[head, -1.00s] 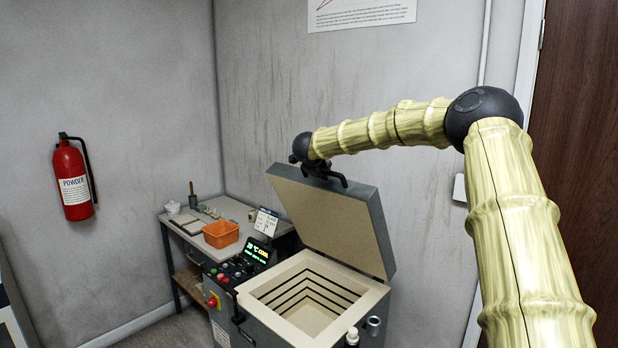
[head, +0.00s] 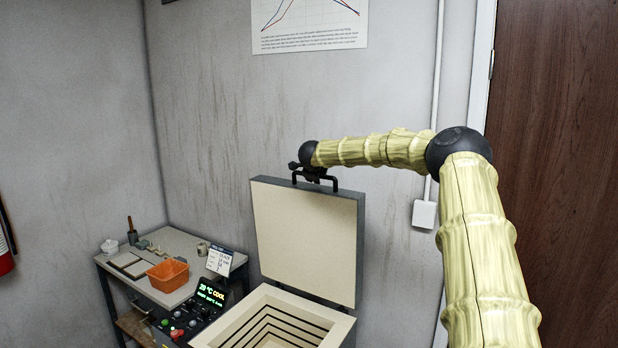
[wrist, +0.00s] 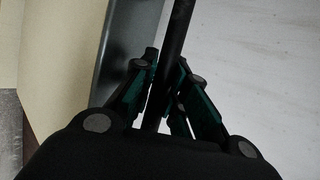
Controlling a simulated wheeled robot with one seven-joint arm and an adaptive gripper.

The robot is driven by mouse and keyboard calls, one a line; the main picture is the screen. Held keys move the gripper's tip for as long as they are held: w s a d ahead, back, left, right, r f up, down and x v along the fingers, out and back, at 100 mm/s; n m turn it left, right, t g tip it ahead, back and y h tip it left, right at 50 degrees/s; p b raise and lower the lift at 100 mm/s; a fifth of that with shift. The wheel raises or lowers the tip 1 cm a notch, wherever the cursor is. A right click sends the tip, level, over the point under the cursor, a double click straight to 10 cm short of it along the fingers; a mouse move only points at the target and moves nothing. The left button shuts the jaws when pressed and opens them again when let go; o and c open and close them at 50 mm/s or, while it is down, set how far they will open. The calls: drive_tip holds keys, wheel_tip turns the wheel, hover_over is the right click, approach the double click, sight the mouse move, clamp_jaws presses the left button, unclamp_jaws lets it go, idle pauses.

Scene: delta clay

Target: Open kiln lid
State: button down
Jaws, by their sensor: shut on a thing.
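The kiln lid (head: 306,240) stands raised, nearly upright, with its cream inner face toward the head camera. Its black bar handle (head: 334,184) is at the top edge. The kiln body (head: 275,318) below is open, showing stepped inner walls. My gripper (head: 313,175) is at the lid's top edge on the handle. In the wrist view, my gripper (wrist: 167,92) has its green-padded fingers closed on the dark handle bar (wrist: 178,35), with the lid's grey edge (wrist: 128,45) beside it. The lower front of the kiln is cut off by the frame.
A side table (head: 188,244) with an orange bin (head: 167,275) and small tools stands left of the kiln. A control panel (head: 196,312) with a lit display sits at the kiln's left. The wall is close behind the lid; a brown door (head: 545,150) is at right.

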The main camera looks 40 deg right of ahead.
drive_tip(key=shift+w+d, duration=0.1)
drive_tip(key=shift+d, duration=0.15)
drive_tip(key=c, duration=1.4)
unclamp_jaws()
drive_tip(key=shift+w, duration=0.1)
drive_tip(key=shift+s+r, duration=0.15)
drive_tip(key=shift+s, duration=0.05)
drive_tip(key=shift+a+r, duration=0.1)
drive_tip(key=shift+a, duration=0.05)
